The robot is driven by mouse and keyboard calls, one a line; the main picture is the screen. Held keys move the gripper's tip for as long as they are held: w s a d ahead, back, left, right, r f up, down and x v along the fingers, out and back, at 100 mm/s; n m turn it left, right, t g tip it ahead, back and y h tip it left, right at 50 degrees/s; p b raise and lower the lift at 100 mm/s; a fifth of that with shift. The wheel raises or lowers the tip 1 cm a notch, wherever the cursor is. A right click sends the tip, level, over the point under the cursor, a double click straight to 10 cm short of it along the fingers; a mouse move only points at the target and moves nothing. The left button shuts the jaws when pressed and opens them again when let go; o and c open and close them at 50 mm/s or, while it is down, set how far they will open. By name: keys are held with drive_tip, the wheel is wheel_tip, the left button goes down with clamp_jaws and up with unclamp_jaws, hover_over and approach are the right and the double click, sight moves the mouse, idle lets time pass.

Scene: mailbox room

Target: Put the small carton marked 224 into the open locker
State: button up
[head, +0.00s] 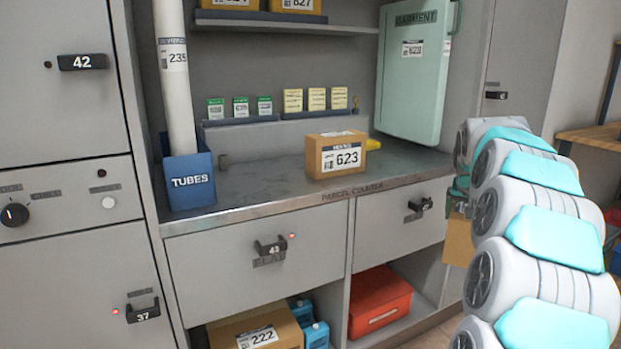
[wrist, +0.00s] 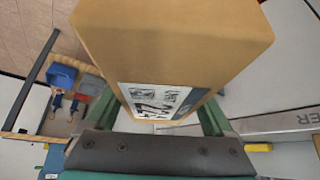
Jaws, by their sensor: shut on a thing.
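My gripper (wrist: 168,112) is shut on a brown carton (wrist: 170,45), with a green finger on each side of it in the wrist view. The carton's white label faces the wrist camera, but its number is tilted and I cannot read it surely. In the head view the held carton (head: 458,240) shows only in part, right of the counter drawers, with my arm hiding the rest. The gripper itself is mostly hidden there. No open locker is clearly visible in either view.
A carton marked 623 (head: 342,156) stands on the parcel counter (head: 270,185), beside a blue tubes bin (head: 188,181). Carton 222 (head: 255,332) and a red box (head: 380,303) sit below. Locker 42 (head: 60,100) and locker 37 (head: 120,290) are shut. A garment case (head: 415,85) hangs above.

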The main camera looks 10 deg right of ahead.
drive_tip(key=w+a+f+n+t+y, duration=0.1)
drive_tip(key=w+a+f+n, duration=0.1)
drive_tip(key=a+f, duration=0.45)
drive_tip(key=w+a+f+n+y, duration=0.1)
drive_tip(key=w+a+f+n, duration=0.15)
drive_tip(key=a, duration=0.75)
drive_tip(key=s+a+f+n+y, duration=0.15)
drive_tip(key=a+f, duration=0.35)
drive_tip(key=a, duration=0.5)
drive_tip(key=s+a+f+n+y, duration=0.1)
drive_tip(key=s+a+f+n, duration=0.1)
drive_tip(key=a+f, duration=0.65)
drive_tip(key=s+a+f, duration=0.2)
drive_tip(key=s+f, duration=0.1)
drive_tip(key=s, duration=0.2)
drive_tip(key=shift+a+f+t, duration=0.15)
drive_tip(key=shift+f+t, duration=0.15)
drive_tip(key=shift+f, duration=0.1)
